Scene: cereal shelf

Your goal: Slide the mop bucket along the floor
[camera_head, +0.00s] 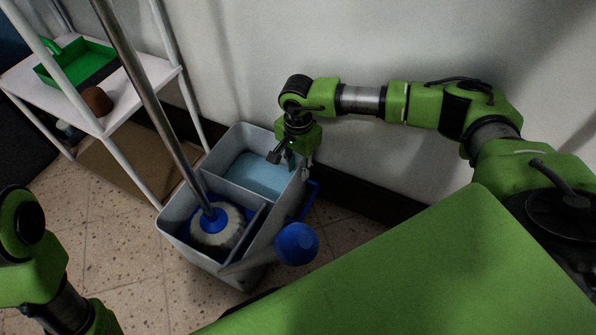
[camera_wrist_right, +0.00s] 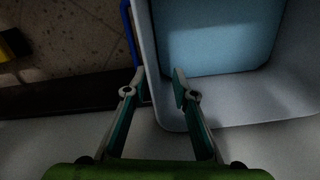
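The grey mop bucket (camera_head: 168,222) stands on the tiled floor near the wall. One compartment holds blue water (camera_head: 258,176); the other holds a white mop head (camera_head: 217,232) on a long metal handle (camera_head: 150,98). A lever with a blue knob (camera_head: 297,243) juts from its near side. My right gripper (camera_head: 290,163) is at the bucket's far right corner. In the right wrist view its fingers (camera_wrist_right: 158,76) are apart, one on each side of the bucket's rim (camera_wrist_right: 151,52); firm contact is not clear. My left arm shows at lower left, its gripper outside the view.
A white shelf (camera_head: 150,75) stands left of the bucket, carrying a green tray (camera_head: 62,68) and a brown round object (camera_head: 97,101). A brown mat or board (camera_head: 125,165) lies beneath it. The wall with a dark baseboard (camera_head: 365,195) runs behind the bucket. Tiled floor (camera_head: 110,235) is clear at lower left.

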